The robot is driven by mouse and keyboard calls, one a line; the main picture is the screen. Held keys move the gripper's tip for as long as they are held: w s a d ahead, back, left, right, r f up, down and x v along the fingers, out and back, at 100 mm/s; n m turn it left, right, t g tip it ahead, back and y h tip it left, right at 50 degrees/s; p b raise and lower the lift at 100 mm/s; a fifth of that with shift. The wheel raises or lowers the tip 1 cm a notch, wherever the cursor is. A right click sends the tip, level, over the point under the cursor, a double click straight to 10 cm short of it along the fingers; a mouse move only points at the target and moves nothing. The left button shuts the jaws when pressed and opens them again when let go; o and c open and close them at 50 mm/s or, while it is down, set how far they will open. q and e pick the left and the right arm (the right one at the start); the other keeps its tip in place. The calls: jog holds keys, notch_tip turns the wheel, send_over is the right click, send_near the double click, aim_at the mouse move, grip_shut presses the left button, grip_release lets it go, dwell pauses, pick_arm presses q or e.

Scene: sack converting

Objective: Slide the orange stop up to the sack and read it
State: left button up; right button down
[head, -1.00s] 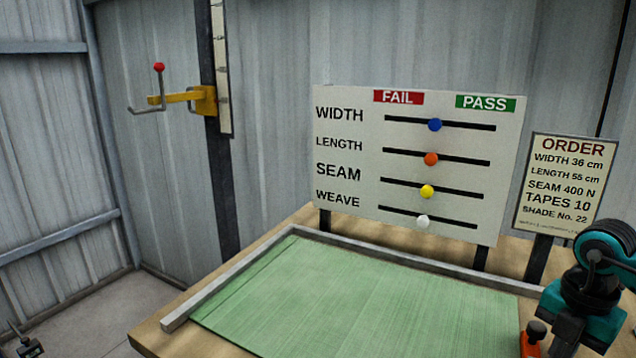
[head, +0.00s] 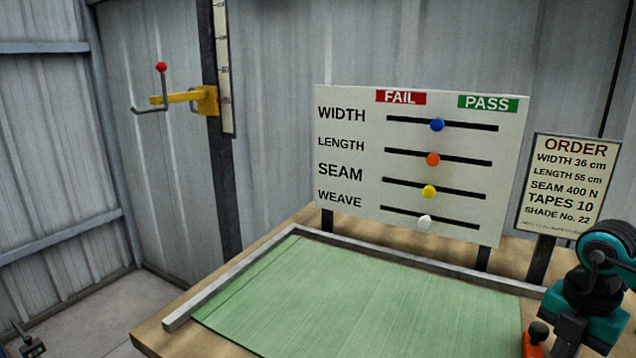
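The orange stop (head: 533,345) shows at the bottom right of the head view, with a black knob (head: 538,331) on top. Its lower part is cut off by the frame edge. A flat green, finely lined sheet that looks like the sack (head: 360,300) lies on the wooden table, inside a grey rail (head: 420,262) along its back and left sides. The stop is near the sheet's right side; I cannot tell whether they touch. No scale shows by the stop.
A yellow wall bracket (head: 207,100) is at the left. The sheet's top is clear.

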jog(key=shift+f+b, duration=0.6)
jog(key=shift+f, duration=0.3)
dwell(0.4)
